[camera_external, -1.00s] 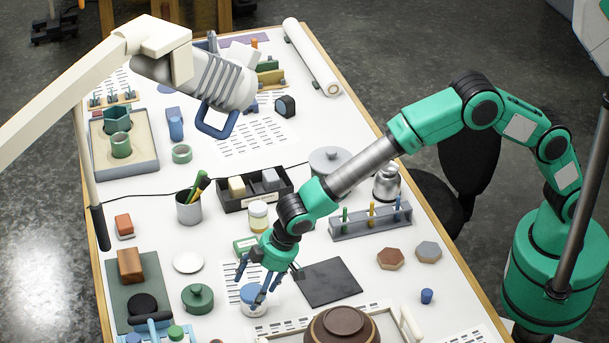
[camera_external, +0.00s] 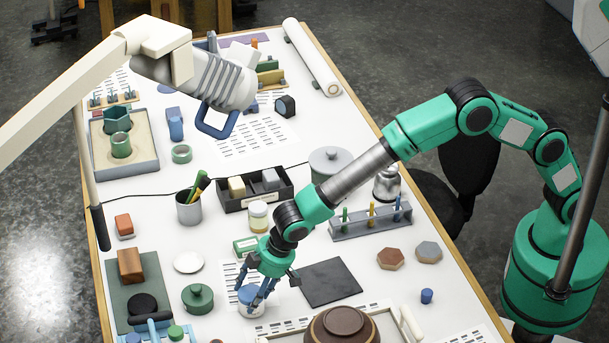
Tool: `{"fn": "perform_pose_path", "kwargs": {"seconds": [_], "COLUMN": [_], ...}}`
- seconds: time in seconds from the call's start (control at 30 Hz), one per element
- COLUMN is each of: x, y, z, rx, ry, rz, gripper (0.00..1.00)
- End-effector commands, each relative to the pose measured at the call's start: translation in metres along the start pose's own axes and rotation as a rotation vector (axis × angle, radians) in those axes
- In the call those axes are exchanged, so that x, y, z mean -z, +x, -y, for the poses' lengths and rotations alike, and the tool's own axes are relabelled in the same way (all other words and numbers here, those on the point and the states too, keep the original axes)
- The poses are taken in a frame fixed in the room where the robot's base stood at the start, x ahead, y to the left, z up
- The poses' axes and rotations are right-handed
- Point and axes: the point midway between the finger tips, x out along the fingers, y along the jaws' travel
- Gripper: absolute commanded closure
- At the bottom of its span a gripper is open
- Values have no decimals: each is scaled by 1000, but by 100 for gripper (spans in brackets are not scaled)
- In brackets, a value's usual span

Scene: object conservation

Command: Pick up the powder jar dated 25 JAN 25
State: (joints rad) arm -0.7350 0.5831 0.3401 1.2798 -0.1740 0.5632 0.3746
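A second jar, pale with a yellowish band (camera_external: 258,217), stands farther back behind my gripper, beside the black divided tray. No date can be read on either jar at this size.
A dark square mat (camera_external: 328,284) lies right of my gripper. A brown round lidded pot (camera_external: 342,326) stands at the front. A green lidded pot (camera_external: 198,298) is to the left. A test-tube rack (camera_external: 370,222) and a black tray (camera_external: 256,198) stand behind.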

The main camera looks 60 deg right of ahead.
Motion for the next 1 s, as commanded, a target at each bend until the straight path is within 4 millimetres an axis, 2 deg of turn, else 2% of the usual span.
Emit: {"fn": "perform_pose_path", "kwargs": {"seconds": [0.03, 0.07, 0.1, 0.47, 0.67, 0.8, 1.0], "x": [0, 0, 0, 2, 8, 16, -7], "y": [0, 0, 0, -3, -17, -35, -46], "z": [0, 0, 0, 0, 0, 0, -5], "rx": [0, 0, 0, 0, 0, 0, 0], "ry": [0, 0, 0, 0, 0, 0, 0], "rz": [0, 0, -1, -1, -2, -3, -1], "gripper": [66, 72, 73, 73, 73, 73, 73]}}
